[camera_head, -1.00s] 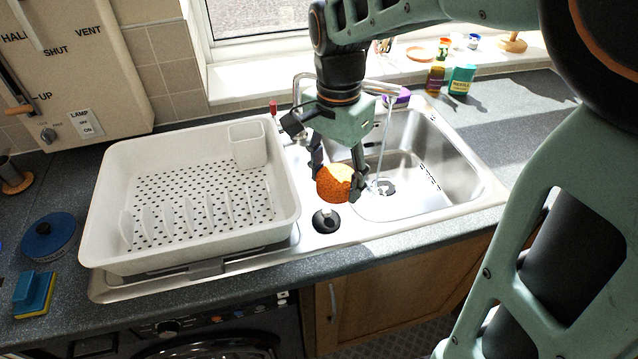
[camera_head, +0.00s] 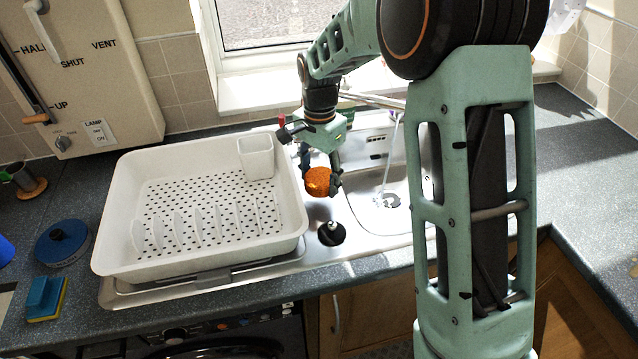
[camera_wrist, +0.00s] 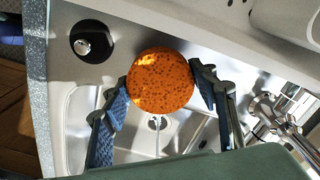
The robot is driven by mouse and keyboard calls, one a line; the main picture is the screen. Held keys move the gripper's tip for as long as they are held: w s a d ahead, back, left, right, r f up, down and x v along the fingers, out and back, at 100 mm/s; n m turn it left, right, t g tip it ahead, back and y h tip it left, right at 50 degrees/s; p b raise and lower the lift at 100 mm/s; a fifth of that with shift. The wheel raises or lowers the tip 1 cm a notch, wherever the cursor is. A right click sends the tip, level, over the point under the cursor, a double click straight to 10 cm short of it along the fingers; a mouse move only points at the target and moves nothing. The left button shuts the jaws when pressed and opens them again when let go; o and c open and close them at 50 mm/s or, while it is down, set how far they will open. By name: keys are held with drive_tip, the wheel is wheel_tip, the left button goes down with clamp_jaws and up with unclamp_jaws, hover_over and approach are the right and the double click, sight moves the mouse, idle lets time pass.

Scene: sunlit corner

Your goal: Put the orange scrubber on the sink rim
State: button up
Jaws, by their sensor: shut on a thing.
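The orange scrubber (camera_head: 317,181) is a round, speckled orange piece. My gripper (camera_head: 321,178) is shut on it, one finger at each side. In the wrist view the scrubber (camera_wrist: 160,80) sits between the two dark fingertips (camera_wrist: 163,82). It is held above the steel sink, near the strip between the white rack and the bowl. The sink rim (camera_head: 352,262) shows as a bright steel edge along the counter front. My arm hides part of the right side of the sink.
A white dish rack (camera_head: 115,220) stands on the drainer to the left. A black drain fitting (camera_head: 331,234) lies below the scrubber. Water runs from the tap (camera_head: 370,99) into the bowl. A blue-and-yellow sponge (camera_head: 46,298) and a blue-lidded round tin (camera_head: 62,243) are at far left.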

sight(319, 187)
drive_tip(key=shift+w+a+f, duration=0.15)
drive_tip(key=shift+w+f, duration=0.25)
drive_tip(key=shift+f, duration=1.6)
drive_tip(key=shift+f, duration=0.15)
drive_tip(key=o, duration=1)
wheel_tip(319, 187, up, 12)
drive_tip(key=shift+r, duration=0.15)
